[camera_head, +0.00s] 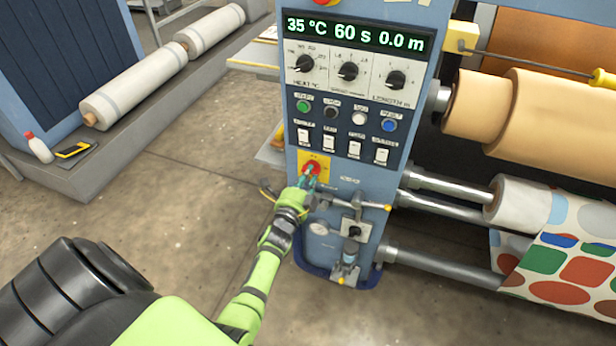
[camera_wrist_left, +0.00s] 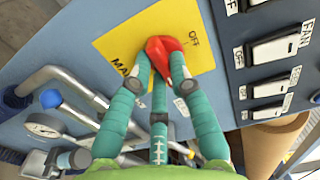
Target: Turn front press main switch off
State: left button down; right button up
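The main switch (camera_head: 312,167) is a red rotary knob on a yellow plate, low on the front of the blue press cabinet. In the left wrist view the red knob (camera_wrist_left: 165,48) sits on the yellow plate, with the lettering "OFF" to its upper right and "MA…" to its lower left. My left gripper (camera_head: 308,182) reaches it from below. In the left wrist view its teal fingers (camera_wrist_left: 160,75) close in on the knob from both sides, with a third finger below. The fingertips hide part of the knob, so its exact setting is hard to tell. My right gripper is not in view.
Above the switch are white rocker switches (camera_head: 330,139), round buttons, dials and a lit display (camera_head: 350,34). Below it are pipes, a valve and a gauge (camera_head: 319,228). Rollers with patterned fabric (camera_head: 570,262) stand to the right.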

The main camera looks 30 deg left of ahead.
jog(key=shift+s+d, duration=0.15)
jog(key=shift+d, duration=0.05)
pick_arm(q)
jog(key=shift+w+d+r+n+p, duration=0.15)
jog(key=shift+n+p, duration=0.5)
jog(key=shift+n, duration=3.8)
jog(key=shift+s+d+r+n+p, duration=0.1)
jog(key=shift+n+p, duration=0.5)
jog(key=shift+n, duration=3.85)
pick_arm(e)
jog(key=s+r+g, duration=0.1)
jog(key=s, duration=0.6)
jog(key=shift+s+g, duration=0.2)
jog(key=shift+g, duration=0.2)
pick_arm(q)
jog(key=shift+n, duration=0.3)
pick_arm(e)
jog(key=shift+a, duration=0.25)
pick_arm(q)
jog(key=c, duration=1.1)
grip_release()
jog(key=shift+c, duration=0.2)
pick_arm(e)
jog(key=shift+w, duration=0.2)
